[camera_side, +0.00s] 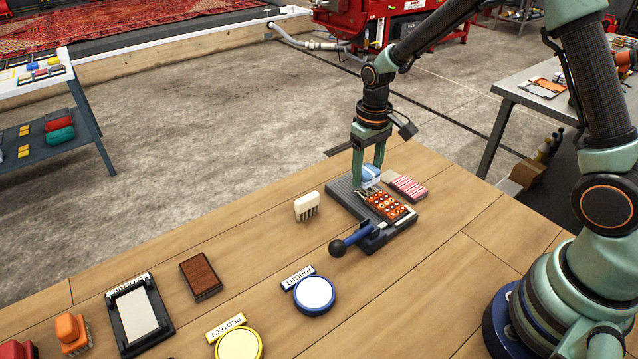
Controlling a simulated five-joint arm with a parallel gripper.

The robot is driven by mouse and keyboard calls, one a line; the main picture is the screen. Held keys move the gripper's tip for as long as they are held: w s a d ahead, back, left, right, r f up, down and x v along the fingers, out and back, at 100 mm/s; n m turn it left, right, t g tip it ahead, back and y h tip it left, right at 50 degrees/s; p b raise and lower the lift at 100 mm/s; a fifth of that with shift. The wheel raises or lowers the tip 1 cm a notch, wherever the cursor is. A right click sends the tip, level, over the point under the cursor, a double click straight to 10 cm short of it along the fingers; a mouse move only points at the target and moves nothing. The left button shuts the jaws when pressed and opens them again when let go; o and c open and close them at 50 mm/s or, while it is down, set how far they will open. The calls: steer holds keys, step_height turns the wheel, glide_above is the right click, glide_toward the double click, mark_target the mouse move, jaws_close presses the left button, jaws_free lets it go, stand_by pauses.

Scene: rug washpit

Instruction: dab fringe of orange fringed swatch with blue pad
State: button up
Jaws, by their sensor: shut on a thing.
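The orange fringed swatch (387,206), with white and dark spots, lies on a dark grey ridged board (345,193). A blue lever clamp with a dark ball knob (337,248) reaches to the swatch's near end. My gripper (367,180) points down at the board's far end, shut on the blue pad (371,173). The pad is at the swatch's far end, by its pale fringe (366,194). I cannot tell whether pad and fringe touch. The fingers partly hide the pad.
A red-and-white striped block (408,187) lies right of the swatch. A white brush (307,206) stands left of the board. Blue-rimmed BRIGHT (314,293) and yellow-rimmed PROTECT (239,344) dishes, a brown block (201,278) and a black-framed pad (139,313) sit nearer. The table's right part is clear.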

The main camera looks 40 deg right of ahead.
steer(key=shift+r, duration=1.9)
